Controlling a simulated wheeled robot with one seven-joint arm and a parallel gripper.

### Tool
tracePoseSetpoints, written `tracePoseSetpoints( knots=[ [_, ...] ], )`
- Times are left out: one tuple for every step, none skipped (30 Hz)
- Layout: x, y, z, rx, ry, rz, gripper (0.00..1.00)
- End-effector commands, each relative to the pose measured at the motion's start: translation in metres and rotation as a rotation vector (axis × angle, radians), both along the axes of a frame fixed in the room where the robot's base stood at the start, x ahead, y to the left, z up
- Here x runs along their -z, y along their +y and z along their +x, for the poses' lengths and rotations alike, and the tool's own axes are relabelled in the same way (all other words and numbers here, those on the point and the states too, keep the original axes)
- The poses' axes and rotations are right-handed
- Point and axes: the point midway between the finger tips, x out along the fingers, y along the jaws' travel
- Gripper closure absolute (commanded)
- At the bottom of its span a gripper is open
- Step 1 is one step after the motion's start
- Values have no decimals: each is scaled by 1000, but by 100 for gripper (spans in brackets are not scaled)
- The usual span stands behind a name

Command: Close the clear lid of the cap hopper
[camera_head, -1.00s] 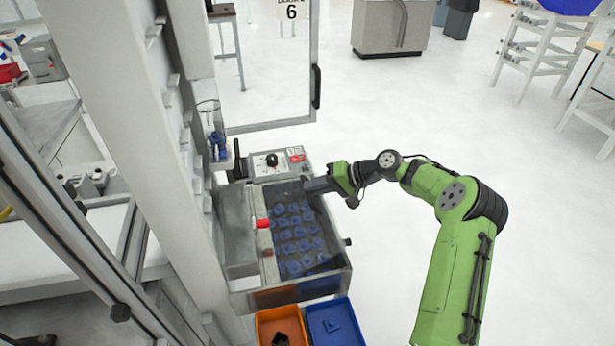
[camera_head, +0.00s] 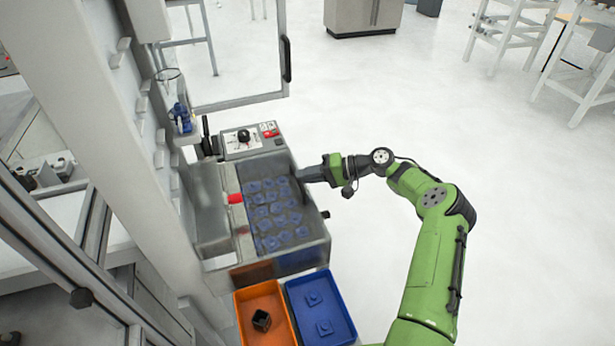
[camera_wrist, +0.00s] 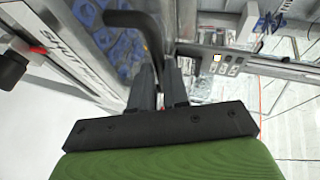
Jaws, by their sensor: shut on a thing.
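The cap hopper (camera_head: 300,258) is a grey box with several blue caps inside, left of the centre in the head view. Its clear lid (camera_head: 272,196) shows faintly as a hazy sheet over the caps. I cannot tell whether it lies fully flat. My gripper (camera_head: 302,175) is at the hopper's right side near the back corner. In the wrist view my gripper (camera_wrist: 160,82) is shut on a bent black handle (camera_wrist: 132,20), with blue caps beyond it. The fingers hide the end of the handle.
A control panel (camera_head: 250,139) with a black knob stands behind the hopper. An orange bin (camera_head: 277,330) and a blue bin (camera_head: 320,306) stand in front. A pale machine column (camera_head: 95,110) rises at the left. Open floor lies to the right.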

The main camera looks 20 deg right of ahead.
Motion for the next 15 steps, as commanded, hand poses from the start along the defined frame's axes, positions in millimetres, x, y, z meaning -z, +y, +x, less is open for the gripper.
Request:
tracePoseSetpoints(
  knots=[
    [16,-2,-4,0,36,-10,100],
    [16,-2,-4,0,37,-10,100],
    [17,-2,-5,-1,37,-10,100],
    [17,-2,-5,-2,39,-9,100],
    [17,-2,-5,-2,39,-9,100],
    [17,-2,-5,-3,39,-9,100],
    [17,-2,-5,-3,39,-8,100],
    [17,-2,-5,-3,39,-8,100],
    [17,-2,-5,-4,40,-8,100],
    [17,-2,-5,-4,40,-8,100],
    [17,-2,-5,-4,40,-8,100],
    [17,-2,-5,-4,40,-8,100],
    [17,-1,-5,-4,40,-8,82],
    [17,-1,-5,-4,40,-8,77],
    [17,-1,-5,-5,40,-8,71]
  ],
)
